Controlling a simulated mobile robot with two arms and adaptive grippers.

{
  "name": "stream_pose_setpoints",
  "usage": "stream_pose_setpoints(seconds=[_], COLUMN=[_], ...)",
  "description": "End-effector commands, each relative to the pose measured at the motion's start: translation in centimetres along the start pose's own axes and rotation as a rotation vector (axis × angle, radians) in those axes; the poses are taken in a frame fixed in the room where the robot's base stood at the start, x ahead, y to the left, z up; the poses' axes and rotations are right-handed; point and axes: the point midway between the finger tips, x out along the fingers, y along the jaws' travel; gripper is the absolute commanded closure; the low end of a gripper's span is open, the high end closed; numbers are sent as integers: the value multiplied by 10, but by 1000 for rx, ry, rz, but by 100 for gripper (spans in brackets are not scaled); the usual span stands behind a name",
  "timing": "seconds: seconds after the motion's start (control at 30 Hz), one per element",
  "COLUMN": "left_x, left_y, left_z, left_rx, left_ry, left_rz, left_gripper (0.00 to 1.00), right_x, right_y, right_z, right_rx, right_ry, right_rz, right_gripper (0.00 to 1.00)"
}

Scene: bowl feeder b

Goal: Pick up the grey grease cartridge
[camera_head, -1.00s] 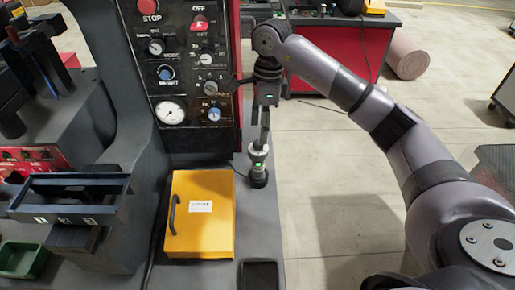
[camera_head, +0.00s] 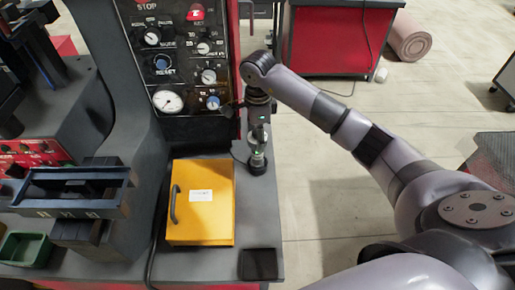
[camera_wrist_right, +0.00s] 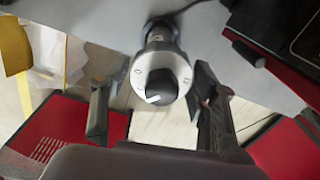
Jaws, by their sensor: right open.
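A short grey cylinder (camera_wrist_right: 158,52) with a dark knob and a white ring dial stands on the bench edge; it looks like the grease cartridge, though no label confirms it. In the head view the cylinder (camera_head: 257,162) is at the right edge of the bench, beside the yellow box, partly hidden by my gripper. My right gripper (camera_head: 258,144) points down right above it. In the right wrist view the gripper (camera_wrist_right: 152,88) is open, one finger on each side of the knob, with gaps visible. My left gripper is out of view.
A yellow box (camera_head: 201,222) with a handle stands left of the cylinder. The control panel (camera_head: 190,70) rises close behind. A dark flat pad (camera_head: 259,264) lies at the bench's front. A cable (camera_wrist_right: 185,8) runs behind the cylinder. Open floor (camera_head: 320,180) lies to the right.

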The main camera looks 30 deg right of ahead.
Motion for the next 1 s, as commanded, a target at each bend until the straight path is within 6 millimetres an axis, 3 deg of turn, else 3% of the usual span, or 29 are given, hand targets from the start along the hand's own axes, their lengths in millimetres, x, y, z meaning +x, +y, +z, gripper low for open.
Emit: stream_pose_setpoints(seconds=[0.23, 0.4, 0.67, 1.0], left_x=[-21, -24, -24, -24], left_y=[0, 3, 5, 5], left_z=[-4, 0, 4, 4], left_rx=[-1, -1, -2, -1], left_ry=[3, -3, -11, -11], left_rz=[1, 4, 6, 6], left_gripper=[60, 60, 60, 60], right_x=[27, 49, 53, 53], right_y=[1, 0, -1, -1], right_z=[1, 1, 0, 0], right_rx=[0, 1, 0, 0], right_ry=[-1, -1, 0, 0], right_rz=[7, 3, 0, 0], right_gripper=[45, 45, 45, 67])
